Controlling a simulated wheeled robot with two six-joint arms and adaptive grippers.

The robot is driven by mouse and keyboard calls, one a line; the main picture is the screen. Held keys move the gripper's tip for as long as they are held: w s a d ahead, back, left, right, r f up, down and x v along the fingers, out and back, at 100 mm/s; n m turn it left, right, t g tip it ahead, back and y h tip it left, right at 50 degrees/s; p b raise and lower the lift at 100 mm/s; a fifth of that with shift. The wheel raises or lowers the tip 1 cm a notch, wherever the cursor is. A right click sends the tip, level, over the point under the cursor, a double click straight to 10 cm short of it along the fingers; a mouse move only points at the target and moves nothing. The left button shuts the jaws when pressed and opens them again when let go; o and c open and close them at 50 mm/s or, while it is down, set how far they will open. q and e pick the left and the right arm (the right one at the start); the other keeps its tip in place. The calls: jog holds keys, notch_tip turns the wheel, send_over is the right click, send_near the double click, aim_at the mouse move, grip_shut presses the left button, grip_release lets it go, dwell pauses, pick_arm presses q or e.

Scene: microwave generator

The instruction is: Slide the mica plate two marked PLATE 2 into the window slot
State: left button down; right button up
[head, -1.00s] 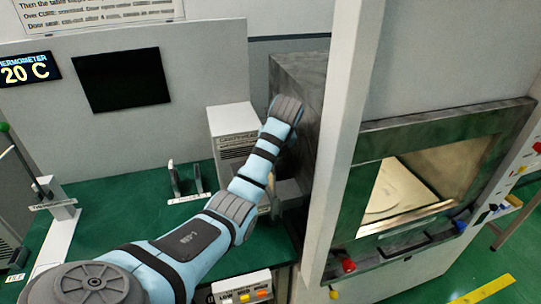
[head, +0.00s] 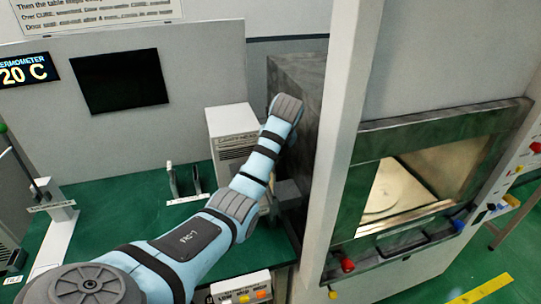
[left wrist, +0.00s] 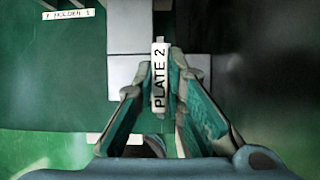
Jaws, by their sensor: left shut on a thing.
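The mica plate marked PLATE 2 (left wrist: 160,76) shows edge-on in the left wrist view, its label running along its length. My left gripper (left wrist: 159,98) is shut on it, with a green finger on each side. Light grey block surfaces (left wrist: 125,73) lie just beyond the plate. I cannot tell whether the plate is touching them or in the slot. In the head view my left arm reaches to the dark side of the microwave cabinet (head: 299,100) and hides the gripper and plate. The window slot cannot be made out. My right gripper is not in view.
A plate holder with upright posts (head: 184,184) stands on the green table (head: 120,210). A white box (head: 232,140) stands behind the arm. A white column (head: 338,150) and the lit oven chamber (head: 400,190) are at the right. A button panel (head: 240,292) is at the front.

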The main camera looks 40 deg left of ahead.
pick_arm(q)
jog(key=shift+f+b, duration=0.3)
jog(key=shift+f, duration=3.6)
jog(key=c, duration=1.6)
grip_release()
jog(key=shift+o, duration=0.2)
jog(key=v, duration=0.7)
jog(key=shift+d+r, duration=0.15)
jog(key=shift+r, duration=0.15)
jog(key=shift+f, duration=0.15)
